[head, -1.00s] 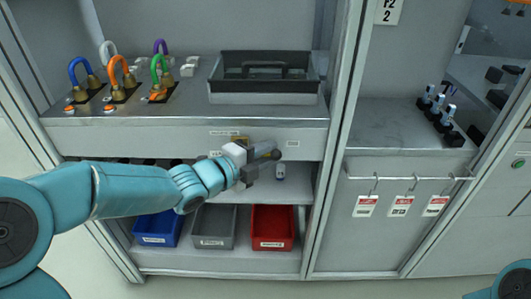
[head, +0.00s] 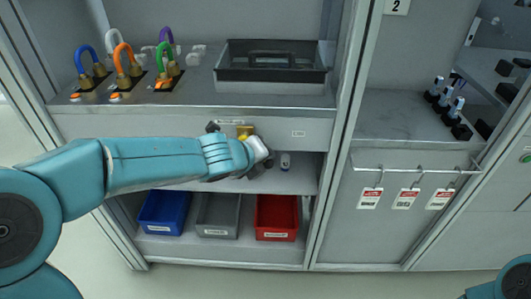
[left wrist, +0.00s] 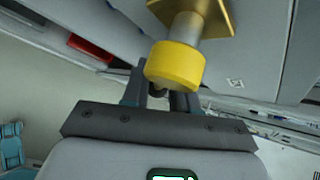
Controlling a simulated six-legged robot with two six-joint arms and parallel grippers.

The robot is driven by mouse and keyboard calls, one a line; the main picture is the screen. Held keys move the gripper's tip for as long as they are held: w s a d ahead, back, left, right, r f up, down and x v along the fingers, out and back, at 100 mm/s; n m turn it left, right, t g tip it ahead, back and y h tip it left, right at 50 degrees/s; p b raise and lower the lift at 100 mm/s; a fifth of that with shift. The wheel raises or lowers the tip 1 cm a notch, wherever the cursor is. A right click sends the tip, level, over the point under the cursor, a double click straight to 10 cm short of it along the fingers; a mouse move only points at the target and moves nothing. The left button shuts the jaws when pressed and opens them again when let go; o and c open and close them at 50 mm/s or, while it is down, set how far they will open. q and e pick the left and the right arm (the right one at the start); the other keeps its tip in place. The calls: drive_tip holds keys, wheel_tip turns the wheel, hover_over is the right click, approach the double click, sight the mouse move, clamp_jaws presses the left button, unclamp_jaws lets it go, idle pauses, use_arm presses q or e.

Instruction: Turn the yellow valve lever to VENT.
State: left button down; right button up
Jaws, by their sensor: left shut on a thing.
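The yellow valve hub (left wrist: 172,66) is large and close in the left wrist view, on a gold plate (left wrist: 222,14). In the head view, a small part of the yellow valve (head: 243,131) shows on the front panel below the shelf. My left gripper (left wrist: 160,98) is shut at the valve. The hub hides its fingertips and most of what is between them; a dark piece shows there. The lever's direction is unclear.
Blue (head: 164,226), grey (head: 217,229) and red (head: 276,234) bins sit below. Red-white tags (head: 405,199) hang from a rail at right.

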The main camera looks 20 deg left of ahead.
use_arm(q)
drive_tip(key=shift+s+a+f+m+g+y+p, duration=0.25)
drive_tip(key=shift+a+m+g+y+p, duration=0.25)
drive_tip(key=shift+y, duration=0.5)
drive_tip(key=shift+s+a+f+m+g+y+p, duration=0.15)
drive_tip(key=shift+a+m+y+p, duration=0.3)
drive_tip(key=shift+a+y, duration=0.45)
drive_tip(key=shift+s+a+f+m+g+y+p, duration=0.15)
drive_tip(key=shift+a+f+m+g+y+p, duration=0.35)
drive_tip(key=shift+y, duration=0.6)
drive_tip(key=shift+a+r+m, duration=0.1)
drive_tip(key=shift+m, duration=0.15)
drive_tip(key=c, duration=1.2)
unclamp_jaws()
drive_tip(key=p+v, duration=0.4)
drive_tip(key=v, duration=1.2)
drive_tip(key=shift+s+d, duration=0.2)
drive_tip(key=shift+s, duration=0.05)
